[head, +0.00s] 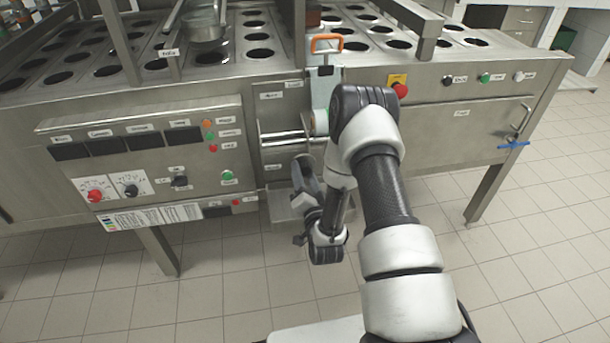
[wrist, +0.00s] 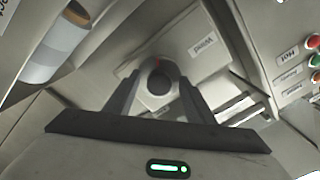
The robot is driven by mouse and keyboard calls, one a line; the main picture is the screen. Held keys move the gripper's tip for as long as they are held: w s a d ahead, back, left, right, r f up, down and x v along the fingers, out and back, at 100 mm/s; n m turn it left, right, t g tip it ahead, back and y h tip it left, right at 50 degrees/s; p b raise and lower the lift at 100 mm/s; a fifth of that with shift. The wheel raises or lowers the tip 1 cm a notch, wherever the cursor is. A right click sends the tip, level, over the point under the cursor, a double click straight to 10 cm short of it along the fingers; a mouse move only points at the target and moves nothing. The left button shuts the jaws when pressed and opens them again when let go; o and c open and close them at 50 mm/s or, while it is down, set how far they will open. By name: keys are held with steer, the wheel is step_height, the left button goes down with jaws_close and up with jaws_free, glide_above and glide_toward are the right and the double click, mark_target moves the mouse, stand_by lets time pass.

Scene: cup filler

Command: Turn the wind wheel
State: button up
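A round grey knob with a dark centre and a small red mark, which looks like the wind wheel (wrist: 160,72), sits on a metal panel in the wrist view. A white label beside it seems to read "Wind", though it is upside down. My gripper (wrist: 158,88) points at the knob, with one finger on each side of it. The fingers stand apart, and I cannot tell whether they touch the knob. In the head view my gripper (head: 304,172) is low against the machine's middle section. The knob is not clearly visible there.
A white roll with a brown band (wrist: 50,50) is close at upper left in the wrist view. Red and green buttons (wrist: 314,60) are at the right. In the head view the control panel (head: 150,150) is left of my arm. Tiled floor (head: 230,290) is open in front.

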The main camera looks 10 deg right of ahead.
steer(key=s, duration=1.7)
steer(key=shift+s, duration=0.2)
